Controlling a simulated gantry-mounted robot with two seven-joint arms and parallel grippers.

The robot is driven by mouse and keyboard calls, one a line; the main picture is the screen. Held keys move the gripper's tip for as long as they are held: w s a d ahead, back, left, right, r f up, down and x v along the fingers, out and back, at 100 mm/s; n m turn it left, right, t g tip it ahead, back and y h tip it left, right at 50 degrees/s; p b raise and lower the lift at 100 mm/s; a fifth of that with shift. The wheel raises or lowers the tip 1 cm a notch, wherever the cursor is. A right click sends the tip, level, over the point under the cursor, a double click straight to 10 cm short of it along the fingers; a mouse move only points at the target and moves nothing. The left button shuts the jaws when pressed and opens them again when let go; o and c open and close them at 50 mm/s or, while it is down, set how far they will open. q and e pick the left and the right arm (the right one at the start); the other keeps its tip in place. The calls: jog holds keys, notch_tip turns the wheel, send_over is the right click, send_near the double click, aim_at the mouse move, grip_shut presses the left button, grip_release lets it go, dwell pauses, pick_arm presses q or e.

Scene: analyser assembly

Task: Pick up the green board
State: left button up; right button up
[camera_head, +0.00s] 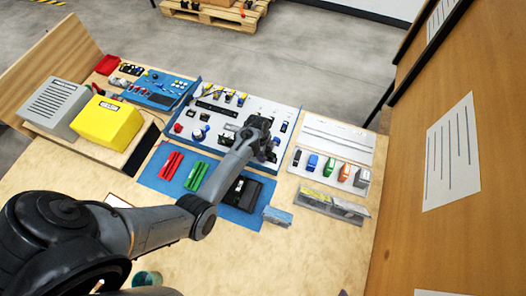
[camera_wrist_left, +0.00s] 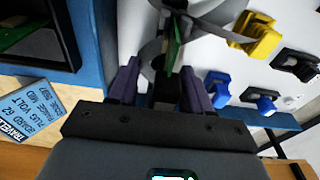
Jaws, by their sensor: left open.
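My left gripper (camera_head: 264,147) is over the white panel at the middle of the bench in the head view. In the left wrist view its two purple fingers (camera_wrist_left: 160,72) stand apart, open. A thin green board (camera_wrist_left: 172,50) shows edge-on just beyond and between the fingertips, beside a grey curved part. I cannot tell whether the fingers touch it. In the head view I cannot make this board out behind the gripper. My right gripper is not in view.
A blue mat (camera_head: 153,180) holds red and green parts and a black case (camera_head: 243,192). A printed label card (camera_wrist_left: 32,112) stands near the gripper. Yellow (camera_wrist_left: 257,35) and blue (camera_wrist_left: 217,88) clips sit on the panel. A yellow box (camera_head: 108,121) stands left; coloured connectors (camera_head: 329,167) are right.

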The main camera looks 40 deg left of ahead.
pick_arm(q)
grip_shut()
jog(key=shift+r, duration=0.1)
dwell(0.3)
jog(key=shift+r, duration=0.85)
notch_tip(320, 180, up, 26)
jog(key=p, duration=0.6)
